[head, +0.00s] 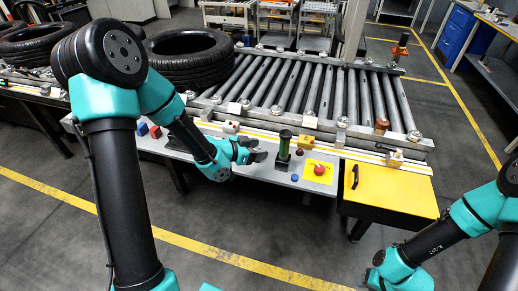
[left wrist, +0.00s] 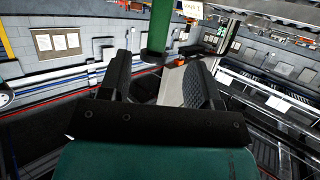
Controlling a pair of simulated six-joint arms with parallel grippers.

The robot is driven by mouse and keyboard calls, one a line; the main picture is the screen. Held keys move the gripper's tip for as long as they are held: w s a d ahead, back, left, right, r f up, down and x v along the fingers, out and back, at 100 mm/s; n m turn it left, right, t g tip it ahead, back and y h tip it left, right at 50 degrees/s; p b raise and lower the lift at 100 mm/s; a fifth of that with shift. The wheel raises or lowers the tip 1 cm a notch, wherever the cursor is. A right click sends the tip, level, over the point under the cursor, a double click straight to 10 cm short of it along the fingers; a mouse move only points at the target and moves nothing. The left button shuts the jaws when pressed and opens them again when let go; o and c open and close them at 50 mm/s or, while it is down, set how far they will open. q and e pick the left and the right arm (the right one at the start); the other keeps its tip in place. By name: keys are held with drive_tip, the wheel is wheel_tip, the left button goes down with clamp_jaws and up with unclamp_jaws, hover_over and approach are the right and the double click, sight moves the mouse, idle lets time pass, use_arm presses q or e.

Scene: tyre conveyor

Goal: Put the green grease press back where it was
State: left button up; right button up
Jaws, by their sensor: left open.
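The green grease press (head: 284,146) stands upright on the narrow grey work shelf in front of the roller conveyor, with a dark top and a dark base. My left gripper (head: 256,151) is open just to the left of it, at about its height. In the left wrist view the press's green body (left wrist: 155,32) shows upright beyond and between the two open fingers (left wrist: 158,75). No finger visibly touches it. My right arm shows at the lower right of the head view, but its fingers are not visible.
A yellow panel with a red button (head: 319,170) lies right of the press, near a blue button (head: 295,178). A yellow cabinet (head: 395,190) stands further right. Red and blue blocks (head: 148,130) lie at left. A tyre (head: 190,58) sits on the conveyor (head: 290,85).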

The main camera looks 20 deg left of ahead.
idle(0.3)
use_arm(q)
drive_tip(key=s+f+n+g+y, duration=0.2)
drive_tip(key=s+f+n, duration=0.1)
drive_tip(key=f, duration=0.5)
drive_tip(key=s+f+n+g+y, duration=0.2)
drive_tip(key=s+f, duration=0.2)
drive_tip(key=f, duration=0.4)
drive_tip(key=s+d+f+n+g, duration=0.1)
drive_tip(key=s+f+n+g, duration=0.1)
drive_tip(key=s+f, duration=0.3)
drive_tip(key=s+d+f+n+g+y, duration=0.1)
drive_tip(key=s+f+g, duration=0.3)
drive_tip(key=s, duration=0.4)
drive_tip(key=shift+s+d+f+n, duration=0.25)
drive_tip(key=shift+f+n, duration=0.3)
drive_tip(key=shift+n, duration=0.35)
